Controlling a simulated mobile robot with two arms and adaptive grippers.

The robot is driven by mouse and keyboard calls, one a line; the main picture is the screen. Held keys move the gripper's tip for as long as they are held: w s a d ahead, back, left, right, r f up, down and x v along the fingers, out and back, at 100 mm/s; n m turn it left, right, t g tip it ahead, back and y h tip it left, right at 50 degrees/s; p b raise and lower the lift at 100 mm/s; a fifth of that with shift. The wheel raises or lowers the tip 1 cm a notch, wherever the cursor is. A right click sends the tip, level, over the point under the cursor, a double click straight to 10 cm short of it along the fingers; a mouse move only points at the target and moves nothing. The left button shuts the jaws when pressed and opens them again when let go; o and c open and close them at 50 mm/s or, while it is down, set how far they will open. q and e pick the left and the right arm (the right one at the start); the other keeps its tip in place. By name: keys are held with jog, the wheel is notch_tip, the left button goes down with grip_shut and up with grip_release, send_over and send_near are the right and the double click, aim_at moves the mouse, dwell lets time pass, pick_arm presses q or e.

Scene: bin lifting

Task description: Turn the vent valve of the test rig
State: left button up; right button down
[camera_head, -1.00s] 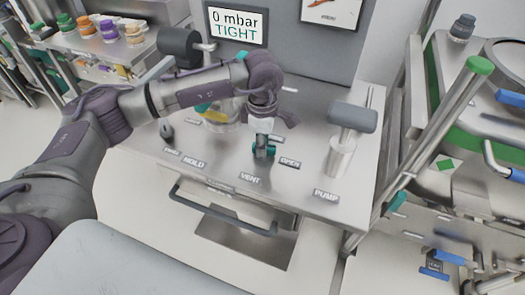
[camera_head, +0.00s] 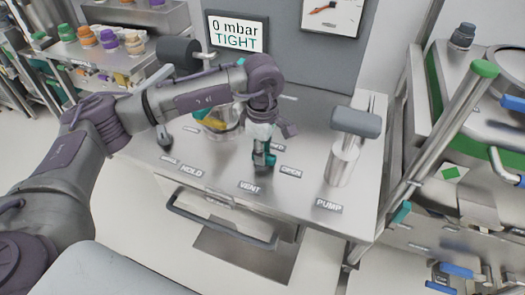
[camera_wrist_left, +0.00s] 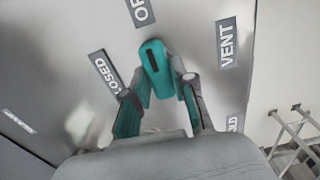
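The vent valve's teal handle (camera_wrist_left: 157,70) has a dark slot and shows between my left gripper's fingers in the left wrist view. Its outer end points toward the partly cut-off OPEN label (camera_wrist_left: 140,12). The CLOSED label (camera_wrist_left: 105,72) is to its left and the VENT label (camera_wrist_left: 227,43) to its right. My left gripper (camera_wrist_left: 162,88) has a finger close against each side of the handle and looks shut on it; the exact contact is partly hidden. In the head view my left gripper (camera_head: 263,155) reaches down to the bench above the VENT label. My right gripper is not in view.
The display (camera_head: 237,31) reads 0 mbar TIGHT. The pump (camera_head: 343,160), with a grey handle, stands to the right on the steel bench (camera_head: 225,175). A glass vessel (camera_head: 215,118) is behind my left gripper. A rail (camera_head: 222,222) runs along the bench front.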

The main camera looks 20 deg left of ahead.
pick_arm(q)
jog(key=o, duration=0.4)
notch_tip(320, 180, up, 12)
jog(key=shift+r, duration=0.1)
dwell(0.4)
dwell(0.4)
